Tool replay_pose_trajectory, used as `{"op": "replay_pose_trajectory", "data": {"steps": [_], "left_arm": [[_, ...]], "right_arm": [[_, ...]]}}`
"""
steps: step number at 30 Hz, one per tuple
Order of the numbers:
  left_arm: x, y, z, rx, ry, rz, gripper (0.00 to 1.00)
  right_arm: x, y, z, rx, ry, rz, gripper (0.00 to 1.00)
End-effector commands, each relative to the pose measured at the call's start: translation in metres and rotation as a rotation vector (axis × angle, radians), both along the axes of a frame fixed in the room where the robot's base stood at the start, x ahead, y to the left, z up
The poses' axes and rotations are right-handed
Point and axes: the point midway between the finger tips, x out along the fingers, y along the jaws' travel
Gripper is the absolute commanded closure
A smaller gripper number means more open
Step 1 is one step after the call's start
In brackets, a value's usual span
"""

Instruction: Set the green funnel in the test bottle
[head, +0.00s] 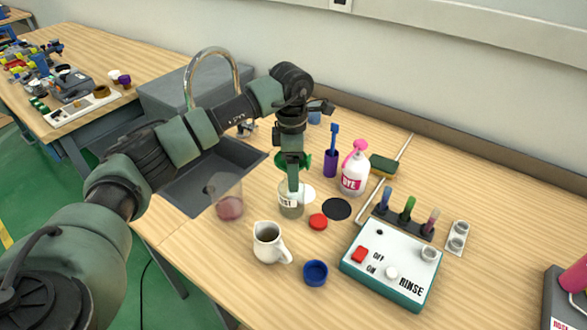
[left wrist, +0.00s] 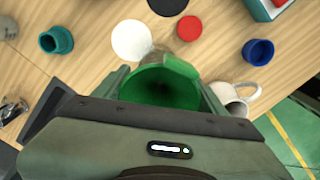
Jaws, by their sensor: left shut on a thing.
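The green funnel (head: 306,160) is mostly behind my left gripper (head: 293,188) in the head view. In the left wrist view the funnel (left wrist: 158,88) lies between the fingers with its wide mouth towards the camera. My left gripper is shut on it, directly over the test bottle (head: 290,207). The bottle is clear glass with a "TEST" label and stands upright on the table. The fingers hide part of the bottle's neck and the funnel's spout, so I cannot tell whether the spout is inside. My right gripper is not in view.
Close by are a white jug (head: 266,246), a red cap (head: 318,221), a blue cap (head: 315,272), a black disc (head: 337,208) and a clear beaker (head: 227,203) with pink contents. A pink-topped dye bottle (head: 353,178) and the rinse box (head: 390,266) stand to the right.

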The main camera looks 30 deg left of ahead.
Motion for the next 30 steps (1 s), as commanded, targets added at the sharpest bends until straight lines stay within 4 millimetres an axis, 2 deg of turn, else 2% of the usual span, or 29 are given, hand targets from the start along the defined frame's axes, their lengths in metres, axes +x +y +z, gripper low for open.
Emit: {"op": "replay_pose_trajectory", "data": {"steps": [1, 3, 14, 17, 25, 30], "left_arm": [[0.0, 0.0, 0.0, 0.0, 0.0, 0.0, 0.23], [0.0, 0.0, 0.0, 0.0, 0.0, 0.0, 0.04], [0.0, 0.0, 0.002, 0.0, -0.001, 0.0, 0.03], [0.001, 0.0, 0.011, 0.0, -0.003, 0.0, 0.03], [0.0, 0.001, 0.057, 0.0, -0.004, 0.001, 0.03], [0.0, 0.002, 0.074, 0.0, -0.001, 0.0, 0.03]], "right_arm": [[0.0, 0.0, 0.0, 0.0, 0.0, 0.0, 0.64], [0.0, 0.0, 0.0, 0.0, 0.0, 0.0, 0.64], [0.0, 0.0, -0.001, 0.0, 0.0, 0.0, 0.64], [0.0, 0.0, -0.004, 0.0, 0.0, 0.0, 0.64], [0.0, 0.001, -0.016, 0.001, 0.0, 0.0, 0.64], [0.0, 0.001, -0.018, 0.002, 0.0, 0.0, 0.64]]}}
